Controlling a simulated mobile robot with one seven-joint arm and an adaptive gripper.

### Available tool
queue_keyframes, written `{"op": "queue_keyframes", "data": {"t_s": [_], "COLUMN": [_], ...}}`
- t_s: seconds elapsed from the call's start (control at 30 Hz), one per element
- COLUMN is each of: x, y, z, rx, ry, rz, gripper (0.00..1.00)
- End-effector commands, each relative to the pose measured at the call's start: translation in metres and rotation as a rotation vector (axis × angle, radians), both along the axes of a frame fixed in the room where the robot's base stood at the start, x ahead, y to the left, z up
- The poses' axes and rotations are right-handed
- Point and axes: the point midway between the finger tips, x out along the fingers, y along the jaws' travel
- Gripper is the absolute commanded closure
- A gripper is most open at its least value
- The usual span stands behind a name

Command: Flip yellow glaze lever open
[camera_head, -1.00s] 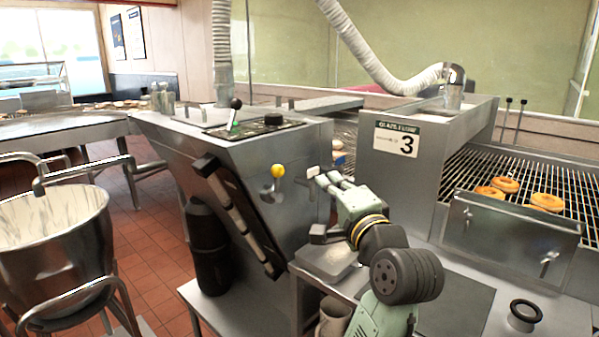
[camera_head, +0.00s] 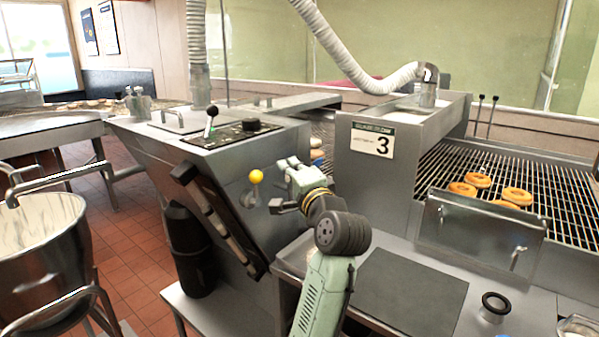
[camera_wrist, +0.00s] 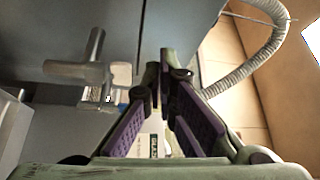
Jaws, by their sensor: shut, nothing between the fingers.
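The yellow glaze lever (camera_head: 255,177) shows its round yellow knob on the slanted steel side of the machine, in the middle of the head view. Its metal stem and pivot are just below the knob. My gripper (camera_head: 284,164) is just right of the knob and slightly higher in the picture. I cannot tell the depth gap between them. In the wrist view my gripper (camera_wrist: 165,72) has its purple-padded fingers shut, with nothing between the tips. The yellow knob does not show in the wrist view.
A black-knobbed lever (camera_head: 211,118) stands on the machine top. Doughnuts (camera_head: 478,181) lie on a wire rack. In the wrist view a grey metal handle (camera_wrist: 85,70) is left of my fingers.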

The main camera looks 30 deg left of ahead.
Motion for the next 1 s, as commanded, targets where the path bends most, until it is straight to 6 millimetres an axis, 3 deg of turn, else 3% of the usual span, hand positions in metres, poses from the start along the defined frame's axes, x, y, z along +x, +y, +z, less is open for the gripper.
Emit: {"op": "queue_keyframes", "data": {"t_s": [0.03, 0.1, 0.3, 1.0], "x": [-0.014, -0.023, -0.037, -0.042], "y": [0.003, 0.005, 0.008, 0.008], "z": [0.0, -0.003, -0.007, -0.008], "rx": [-0.001, -0.001, 0.001, -0.004], "ry": [-0.002, -0.002, -0.002, -0.054], "rz": [0.006, 0.004, 0.002, 0.001], "gripper": [1.0, 1.0, 1.0, 1.0]}}
